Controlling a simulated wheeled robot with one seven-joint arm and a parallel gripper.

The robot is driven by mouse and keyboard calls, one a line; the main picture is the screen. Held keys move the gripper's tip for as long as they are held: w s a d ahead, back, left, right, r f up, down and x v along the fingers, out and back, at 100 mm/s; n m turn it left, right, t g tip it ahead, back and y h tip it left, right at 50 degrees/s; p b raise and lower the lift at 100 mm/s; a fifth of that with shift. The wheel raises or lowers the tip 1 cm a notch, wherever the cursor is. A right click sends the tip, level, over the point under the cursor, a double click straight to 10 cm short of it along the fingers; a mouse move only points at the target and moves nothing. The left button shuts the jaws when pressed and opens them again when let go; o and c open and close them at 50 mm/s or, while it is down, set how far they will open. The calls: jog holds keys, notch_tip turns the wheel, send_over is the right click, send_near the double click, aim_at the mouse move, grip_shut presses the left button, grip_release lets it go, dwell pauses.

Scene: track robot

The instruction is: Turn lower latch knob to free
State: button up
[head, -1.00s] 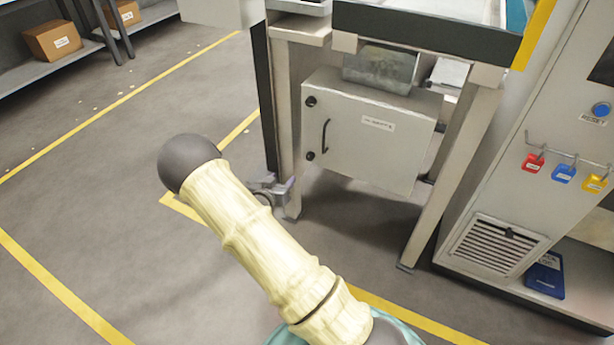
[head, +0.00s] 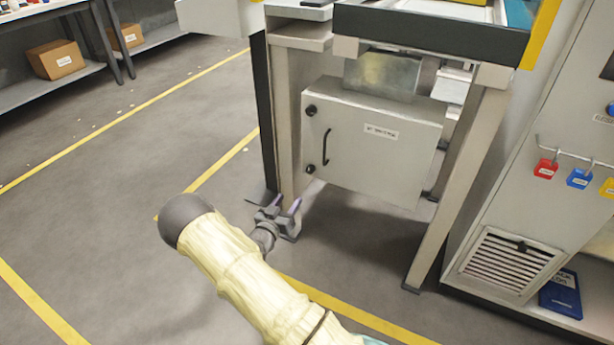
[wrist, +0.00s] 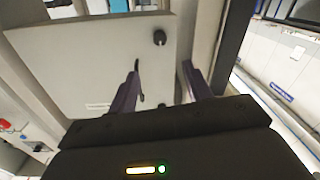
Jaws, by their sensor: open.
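The grey cabinet (head: 380,160) under the workbench has a closed door with two black knobs on its left side. The lower latch knob (head: 310,169) sits below the dark bar handle (head: 326,147), near the door's lower left corner. The upper knob (head: 311,110) is above the handle. My gripper (head: 285,204) is open and empty, below and left of the lower knob, apart from it. The wrist view is upside down. There, the lower knob (wrist: 159,37) lies beyond the spread fingers of my gripper (wrist: 160,78), and the handle (wrist: 140,85) shows beside the left finger.
Bench legs stand left and right of the cabinet; the left leg (head: 284,120) is close to my gripper. A grey panel with padlocks (head: 580,179) and a vent (head: 510,262) stands at right. Open floor with yellow lines (head: 130,120) lies at left.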

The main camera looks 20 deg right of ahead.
aim_at(309, 171)
jog(key=b+x, duration=0.4)
jog(key=x, duration=1)
jog(key=shift+d+f, duration=0.1)
jog(key=shift+f, duration=0.05)
jog(key=shift+w+d+b, duration=0.25)
jog(key=shift+w+b, duration=0.05)
jog(key=c, duration=1)
